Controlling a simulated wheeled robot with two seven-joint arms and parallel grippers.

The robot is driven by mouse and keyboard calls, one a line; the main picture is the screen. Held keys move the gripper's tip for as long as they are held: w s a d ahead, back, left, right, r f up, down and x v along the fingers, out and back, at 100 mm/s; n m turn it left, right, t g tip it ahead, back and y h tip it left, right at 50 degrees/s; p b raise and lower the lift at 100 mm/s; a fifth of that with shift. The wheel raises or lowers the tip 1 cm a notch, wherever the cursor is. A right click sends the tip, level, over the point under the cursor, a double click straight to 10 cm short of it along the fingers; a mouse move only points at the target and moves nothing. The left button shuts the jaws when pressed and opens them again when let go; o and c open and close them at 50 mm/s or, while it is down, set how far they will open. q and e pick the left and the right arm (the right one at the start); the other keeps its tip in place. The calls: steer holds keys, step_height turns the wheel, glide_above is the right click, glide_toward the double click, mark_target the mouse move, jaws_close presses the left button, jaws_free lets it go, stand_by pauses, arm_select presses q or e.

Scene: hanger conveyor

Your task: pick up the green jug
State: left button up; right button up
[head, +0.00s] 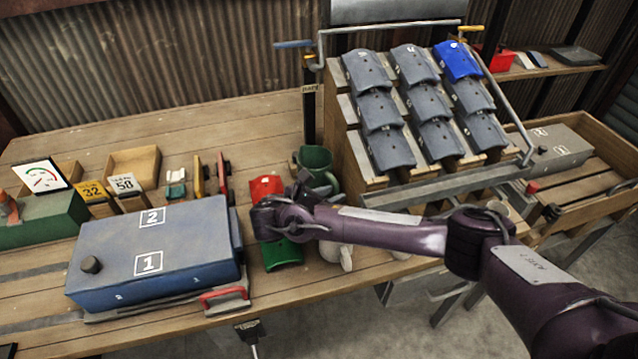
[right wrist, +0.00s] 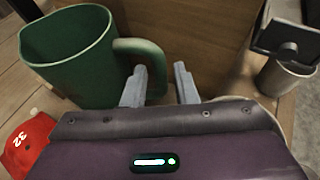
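The green jug (head: 315,165) stands upright on the wooden table, left of the stepped rack, partly hidden by my right arm. In the right wrist view the jug (right wrist: 68,62) is at the upper left, with its handle (right wrist: 145,48) toward the fingers. My right gripper (right wrist: 160,86) is open, its two grey fingers apart. The handle's outer bar shows between the fingers; the left finger overlaps the handle loop, and I cannot tell whether it touches. In the head view the right gripper (head: 302,183) is just in front of the jug. My left gripper is not in view.
The rack (head: 340,125) of grey tiles stands to the right. A pale rounded object (head: 337,254) is partly under my arm.

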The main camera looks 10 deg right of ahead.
jaws_close()
steer(key=shift+r, duration=0.1)
